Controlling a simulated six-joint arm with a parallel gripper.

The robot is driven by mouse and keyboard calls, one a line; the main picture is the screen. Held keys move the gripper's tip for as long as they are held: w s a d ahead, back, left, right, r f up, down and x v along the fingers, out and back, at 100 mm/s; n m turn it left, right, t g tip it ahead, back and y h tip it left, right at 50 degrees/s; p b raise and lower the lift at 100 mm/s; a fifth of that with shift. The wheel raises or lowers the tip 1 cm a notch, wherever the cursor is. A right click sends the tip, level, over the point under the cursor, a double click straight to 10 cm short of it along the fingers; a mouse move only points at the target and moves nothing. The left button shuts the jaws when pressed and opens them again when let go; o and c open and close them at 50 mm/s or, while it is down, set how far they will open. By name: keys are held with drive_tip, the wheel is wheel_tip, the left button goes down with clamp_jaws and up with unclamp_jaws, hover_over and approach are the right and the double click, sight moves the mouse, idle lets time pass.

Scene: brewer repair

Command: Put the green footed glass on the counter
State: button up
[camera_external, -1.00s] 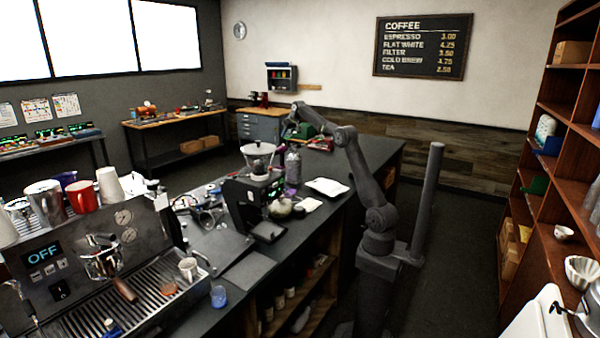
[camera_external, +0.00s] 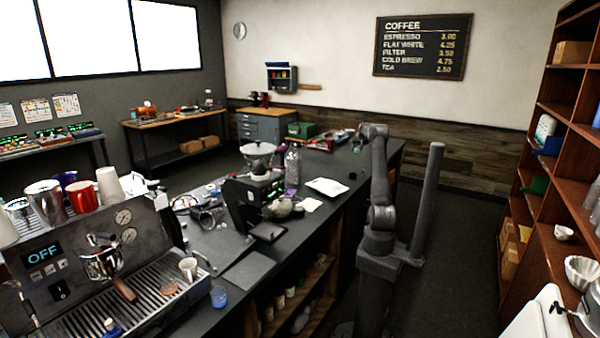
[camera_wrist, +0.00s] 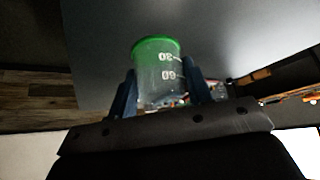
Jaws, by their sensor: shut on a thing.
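The green footed glass (camera_wrist: 158,75) is clear with a green end and white volume marks. In the wrist view it sits between the two dark blue fingers of my gripper (camera_wrist: 159,68), which is shut on it. The green end points away from the wrist, and the grey counter surface (camera_wrist: 225,35) shows beyond it. I cannot tell whether the glass touches the counter. In the external view the arm's end is over the far right part of the counter (camera_external: 245,272); the glass is too small or hidden to make out there.
A green box (camera_external: 300,130) and red items (camera_external: 320,142) lie at the counter's far end. A white tray (camera_external: 327,187), a bottle (camera_external: 292,165) and a grinder (camera_external: 255,190) stand nearer. An espresso machine (camera_external: 90,265) fills the front left. Dark counter space lies right of the tray.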

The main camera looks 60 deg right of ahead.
drive_tip(key=s+d+f+m, duration=0.1)
drive_tip(key=s+d+f, duration=0.15)
drive_tip(key=s, duration=0.35)
drive_tip(key=s+d+f+m, duration=0.1)
drive_tip(key=s+d, duration=0.2)
drive_tip(key=s, duration=0.2)
drive_tip(key=shift+g, duration=0.4)
drive_tip(key=w+f, duration=0.2)
drive_tip(key=w, duration=0.1)
drive_tip(key=w+f, duration=0.2)
drive_tip(key=w, duration=0.2)
drive_tip(key=w+f, duration=0.3)
drive_tip(key=w, duration=0.1)
drive_tip(key=shift+f, duration=2.15)
drive_tip(key=shift+f, duration=0.15)
drive_tip(key=o, duration=1)
